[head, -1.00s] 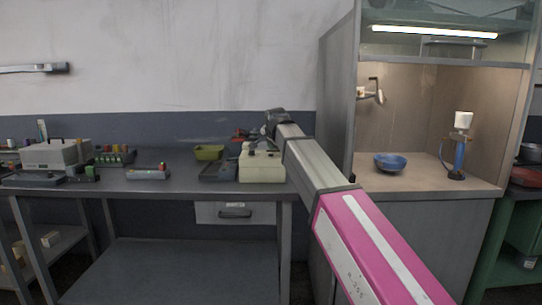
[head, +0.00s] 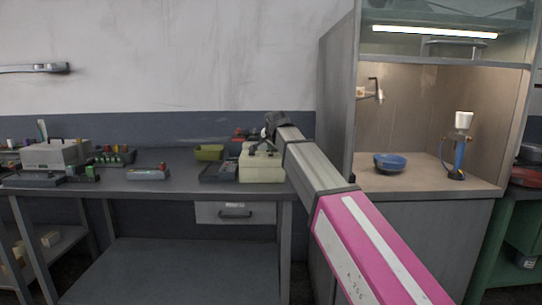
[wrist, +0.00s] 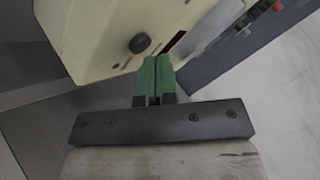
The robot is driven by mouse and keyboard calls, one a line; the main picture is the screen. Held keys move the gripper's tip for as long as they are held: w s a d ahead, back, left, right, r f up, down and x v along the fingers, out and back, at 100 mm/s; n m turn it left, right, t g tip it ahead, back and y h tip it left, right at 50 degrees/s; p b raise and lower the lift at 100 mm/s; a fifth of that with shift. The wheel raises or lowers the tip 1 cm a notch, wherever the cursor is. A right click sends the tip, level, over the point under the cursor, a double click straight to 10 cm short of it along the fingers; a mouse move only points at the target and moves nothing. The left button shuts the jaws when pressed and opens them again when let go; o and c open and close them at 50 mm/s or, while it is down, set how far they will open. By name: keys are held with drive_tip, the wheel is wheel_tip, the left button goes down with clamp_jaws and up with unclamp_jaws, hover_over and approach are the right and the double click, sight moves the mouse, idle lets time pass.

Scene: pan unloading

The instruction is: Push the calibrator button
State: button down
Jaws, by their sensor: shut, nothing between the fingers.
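A cream box-shaped device (head: 262,168), which looks like the calibrator, stands at the right end of the grey workbench in the head view. The wrist view shows the same cream device (wrist: 90,30) close up, with a dark round button or knob (wrist: 140,43) on its face. My gripper (head: 260,148) is over the device's top in the head view. In the wrist view my gripper (wrist: 153,64) has its green fingers shut together and empty. The fingertips are just beside the dark round part. I cannot tell whether they touch the device.
A dark device (head: 219,171) sits left of the cream one, with a yellow-green bin (head: 209,152) behind it. Other equipment lies farther left on the workbench (head: 185,182). A tall cabinet wall (head: 338,100) rises to the right, beside a lit booth with a blue bowl (head: 390,162).

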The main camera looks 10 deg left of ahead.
drive_tip(key=shift+f, duration=0.35)
idle(0.3)
drive_tip(key=shift+r, duration=0.9)
drive_tip(key=shift+r, duration=3)
